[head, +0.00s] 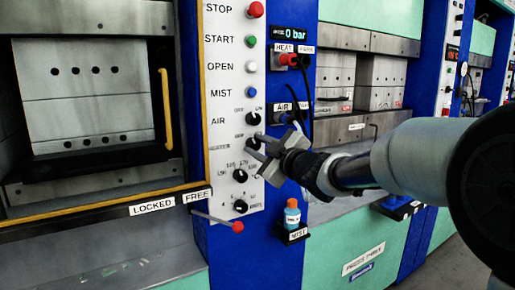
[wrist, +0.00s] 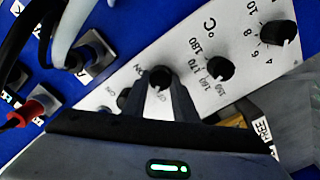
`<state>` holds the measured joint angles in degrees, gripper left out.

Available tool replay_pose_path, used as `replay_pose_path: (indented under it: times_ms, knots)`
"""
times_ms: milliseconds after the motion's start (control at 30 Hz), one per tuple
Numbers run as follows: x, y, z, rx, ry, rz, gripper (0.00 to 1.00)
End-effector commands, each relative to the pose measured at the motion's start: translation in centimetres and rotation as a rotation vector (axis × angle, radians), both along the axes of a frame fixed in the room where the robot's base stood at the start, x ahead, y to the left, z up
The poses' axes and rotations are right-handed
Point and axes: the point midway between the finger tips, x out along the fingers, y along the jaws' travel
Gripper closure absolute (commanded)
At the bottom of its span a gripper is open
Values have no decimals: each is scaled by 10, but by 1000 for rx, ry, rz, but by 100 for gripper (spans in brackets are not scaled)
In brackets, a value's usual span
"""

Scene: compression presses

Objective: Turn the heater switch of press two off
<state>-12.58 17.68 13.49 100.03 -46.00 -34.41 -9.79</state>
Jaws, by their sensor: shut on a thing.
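The heater switch (head: 252,143) is a black knob on the white control panel, in the row below the AIR knob (head: 253,118). My gripper (head: 258,147) reaches it from the right and partly hides it. In the wrist view the heater switch (wrist: 159,79) sits between my two grey fingers, which are shut on it. An ON label (wrist: 143,70) shows beside it. Which way its pointer faces is hard to tell. No press number is readable on this panel.
The °C knob (wrist: 221,68) and another numbered knob (wrist: 278,34) are close by. Above are STOP (head: 255,10), START (head: 251,41), OPEN and MIST buttons. Plugs and hoses (head: 289,59) are to the right. A red-tipped lever (head: 237,226) and spray bottle (head: 292,215) are below.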

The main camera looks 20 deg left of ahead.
Motion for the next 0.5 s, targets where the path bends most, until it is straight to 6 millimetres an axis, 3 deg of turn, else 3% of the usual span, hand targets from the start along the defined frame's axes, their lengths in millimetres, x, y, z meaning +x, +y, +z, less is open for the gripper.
replay_pose_path:
  times_ms: [233, 267, 300, 367, 500]
  knots:
    - [0, 0, 0, -2, -2, -1, 97]
    - [0, 0, 0, -2, -2, 0, 71]
    - [0, 0, 0, -1, -2, 0, 64]
    - [0, 0, 0, -1, -2, 0, 56]
    - [0, 0, 0, -1, -1, 0, 56]
